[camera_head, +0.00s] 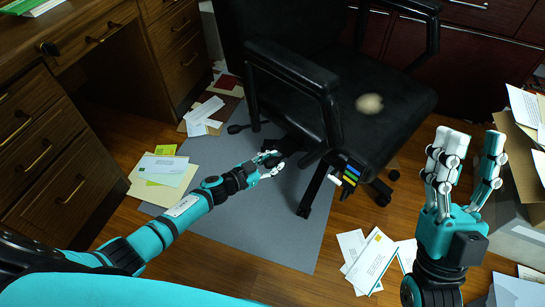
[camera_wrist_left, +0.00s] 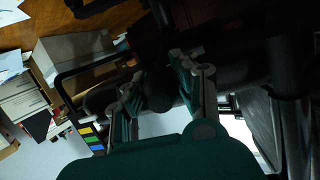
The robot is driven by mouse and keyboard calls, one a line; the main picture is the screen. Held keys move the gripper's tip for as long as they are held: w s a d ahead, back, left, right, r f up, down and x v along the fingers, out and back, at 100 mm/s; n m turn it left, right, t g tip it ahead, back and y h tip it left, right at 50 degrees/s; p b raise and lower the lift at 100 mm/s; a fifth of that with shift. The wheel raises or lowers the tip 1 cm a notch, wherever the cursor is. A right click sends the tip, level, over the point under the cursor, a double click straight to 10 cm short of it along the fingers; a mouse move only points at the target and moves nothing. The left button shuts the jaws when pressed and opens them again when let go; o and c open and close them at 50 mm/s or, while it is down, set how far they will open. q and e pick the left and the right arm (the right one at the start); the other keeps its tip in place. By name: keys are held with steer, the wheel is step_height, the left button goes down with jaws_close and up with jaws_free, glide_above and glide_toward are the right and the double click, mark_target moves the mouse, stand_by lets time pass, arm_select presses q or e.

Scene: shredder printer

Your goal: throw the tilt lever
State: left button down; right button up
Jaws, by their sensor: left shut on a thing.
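A black office chair (camera_head: 395,115) stands on a grey mat. My left gripper (camera_head: 274,163) reaches low under the near left side of its seat. In the left wrist view, the two fingers of my left gripper (camera_wrist_left: 157,95) close on a dark rounded knob (camera_wrist_left: 159,103), which looks like the end of the tilt lever. The rest of the lever is lost in shadow under the seat. My right gripper (camera_head: 467,155) is raised at the right, its fingers pointing up and apart, with nothing between them.
Yellow, green and blue tabs (camera_head: 350,173) show at the seat's near edge. The chair's armrest (camera_head: 290,68) stands above my left gripper. Papers lie on the floor at left (camera_head: 163,170) and at front (camera_head: 370,262). A wooden desk (camera_head: 45,140) is at left, boxes (camera_head: 520,220) at right.

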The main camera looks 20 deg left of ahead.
arm_select(q)
steer(key=shift+w+d+r+p, duration=0.1)
steer(key=shift+d+r+p, duration=0.1)
steer(key=shift+r+p, duration=0.85)
steer(key=shift+f+g, duration=0.25)
steer(key=shift+g, duration=0.05)
steer(key=shift+w, duration=0.1)
arm_select(e)
steer(key=w+f+g+h, duration=0.1)
steer(key=w+f+g, duration=0.2)
steer(key=w+g, duration=0.1)
steer(key=shift+w+a+f+g+h, duration=0.3)
steer(key=shift+w+a+f+h, duration=0.1)
steer(key=shift+w, duration=0.35)
arm_select(q)
steer(key=c, duration=1.1)
jaws_free()
steer(key=shift+a+r, duration=0.1)
steer(key=shift+o, duration=0.8)
arm_select(e)
steer(key=shift+s, duration=0.1)
steer(key=shift+r, duration=0.1)
